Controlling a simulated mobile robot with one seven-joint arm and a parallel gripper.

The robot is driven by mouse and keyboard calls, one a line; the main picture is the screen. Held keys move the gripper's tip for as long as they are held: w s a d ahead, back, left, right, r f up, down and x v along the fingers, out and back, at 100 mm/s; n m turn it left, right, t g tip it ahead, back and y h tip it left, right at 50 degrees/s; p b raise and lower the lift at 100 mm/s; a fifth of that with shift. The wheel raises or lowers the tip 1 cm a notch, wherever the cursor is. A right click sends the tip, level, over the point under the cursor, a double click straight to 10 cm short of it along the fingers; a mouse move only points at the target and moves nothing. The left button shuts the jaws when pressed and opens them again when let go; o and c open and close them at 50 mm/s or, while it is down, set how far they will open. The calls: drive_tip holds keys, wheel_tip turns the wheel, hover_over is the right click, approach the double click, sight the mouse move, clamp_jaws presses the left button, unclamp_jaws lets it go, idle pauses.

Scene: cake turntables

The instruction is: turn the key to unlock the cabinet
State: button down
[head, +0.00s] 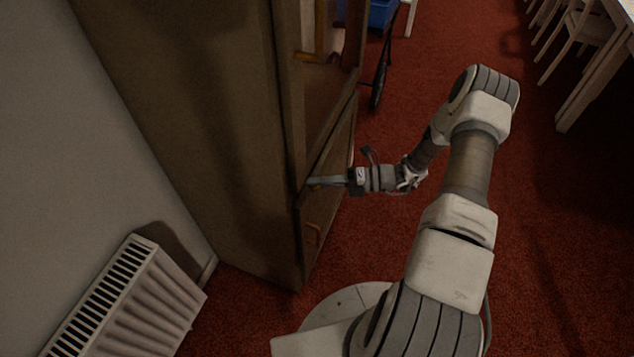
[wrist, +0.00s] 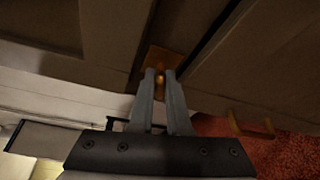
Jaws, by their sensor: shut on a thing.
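The cabinet (head: 215,120) is a tall brown wooden piece standing against the wall in the head view. My gripper (head: 312,182) reaches its front from the right, at the height between the upper and lower doors. In the wrist view my gripper (wrist: 160,78) has its fingertips close together on a small brass key (wrist: 160,80). The key is at a brass lock plate (wrist: 163,60) on the cabinet front. Most of the key is hidden between the fingers, so its turn angle cannot be told. In the head view the key is too small to make out.
A brass handle (head: 313,234) sits on the lower door; another handle (head: 308,56) is higher up. A white radiator (head: 125,300) stands at the lower left. A blue bin (head: 381,14) is behind the cabinet. Chairs and tables (head: 585,40) stand far right; red carpet between is clear.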

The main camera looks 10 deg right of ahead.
drive_tip(key=shift+f+m+y+b, duration=0.1)
drive_tip(key=shift+m+y+b, duration=0.35)
drive_tip(key=shift+m, duration=0.95)
drive_tip(key=c, duration=0.9)
unclamp_jaws()
drive_tip(key=shift+d, duration=0.1)
drive_tip(key=v, duration=1.7)
drive_tip(key=shift+s+d+f, duration=0.1)
drive_tip(key=shift+s+f, duration=0.05)
drive_tip(key=shift+f, duration=0.05)
